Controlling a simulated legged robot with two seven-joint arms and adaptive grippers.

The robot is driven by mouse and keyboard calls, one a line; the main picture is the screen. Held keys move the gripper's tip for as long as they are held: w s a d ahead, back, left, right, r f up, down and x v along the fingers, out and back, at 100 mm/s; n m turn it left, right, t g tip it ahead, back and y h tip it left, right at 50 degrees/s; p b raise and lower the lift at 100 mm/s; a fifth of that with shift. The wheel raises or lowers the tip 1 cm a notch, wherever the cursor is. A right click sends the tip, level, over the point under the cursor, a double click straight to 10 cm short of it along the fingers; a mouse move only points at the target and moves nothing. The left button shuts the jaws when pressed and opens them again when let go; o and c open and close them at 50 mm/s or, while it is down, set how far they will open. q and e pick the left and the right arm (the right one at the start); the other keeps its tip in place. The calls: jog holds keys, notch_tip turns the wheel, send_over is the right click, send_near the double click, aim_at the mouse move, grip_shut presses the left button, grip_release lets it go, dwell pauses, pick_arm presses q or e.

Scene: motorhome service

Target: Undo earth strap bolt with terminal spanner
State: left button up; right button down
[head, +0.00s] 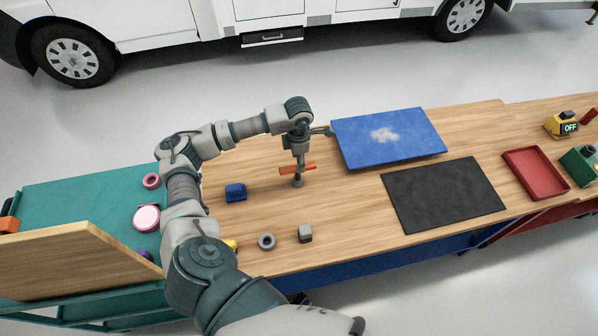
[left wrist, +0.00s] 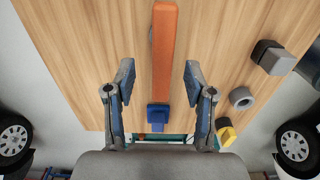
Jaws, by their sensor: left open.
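An orange bar (head: 297,167), which looks like the terminal spanner, lies level across the top of a short grey round-footed post (head: 298,182) on the wooden worktop. In the left wrist view the orange bar (left wrist: 163,50) runs lengthwise between my fingers, with a gap on each side. My left gripper (left wrist: 156,75) is open, pointing down over the bar; in the head view the left gripper (head: 299,160) partly hides the bar's middle. I cannot make out the earth strap bolt. My right gripper is out of view.
On the worktop (head: 340,205) are a blue block (head: 236,192), a grey ring (head: 267,241), a grey block (head: 305,233), a blue board (head: 385,140), a black mat (head: 443,195) and a red tray (head: 535,172). A teal cart (head: 80,195) stands left. A white motorhome (head: 150,25) is behind.

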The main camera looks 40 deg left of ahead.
aim_at(298, 175)
pick_arm(q)
jog(key=f, duration=0.4)
jog(key=shift+s+p, duration=0.25)
jog(key=shift+p, duration=0.1)
jog(key=shift+a+f, duration=0.25)
jog(key=shift+f, duration=0.25)
jog(key=shift+w, duration=0.1)
jog(key=shift+c, duration=0.5)
jog(key=shift+d+r, duration=0.15)
jog(key=shift+d, duration=0.2)
grip_shut()
jog(key=shift+a, duration=0.2)
